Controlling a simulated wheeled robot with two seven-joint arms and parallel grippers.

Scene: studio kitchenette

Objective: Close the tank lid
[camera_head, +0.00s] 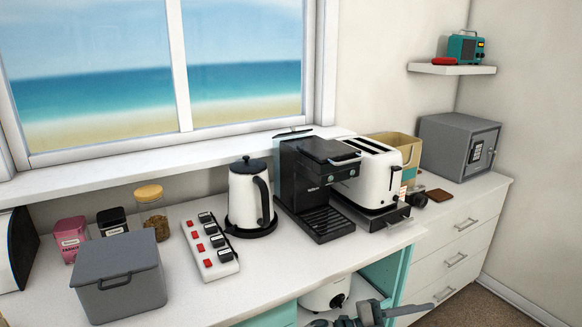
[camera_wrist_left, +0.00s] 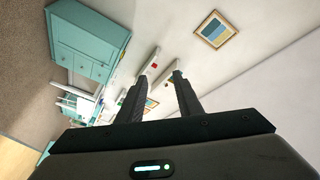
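The black coffee machine (camera_head: 318,184) stands on the counter below the window, between the kettle and the toaster. A thin dark-edged flap (camera_head: 293,134) shows at its back top, standing a little above the body; it may be the tank lid, and I cannot tell its exact angle. My left gripper (camera_wrist_left: 159,80) shows only in the left wrist view, fingers apart and empty, away from the machine. My right gripper (camera_head: 372,314) is partly in view at the bottom edge, low in front of the counter; its fingers are unclear.
A white kettle (camera_head: 246,194) stands left of the machine and a white toaster (camera_head: 373,175) right of it. A power strip (camera_head: 210,246), a grey lidded box (camera_head: 118,278) and jars occupy the left counter. A white cooker (camera_head: 326,293) sits below. Front counter space is clear.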

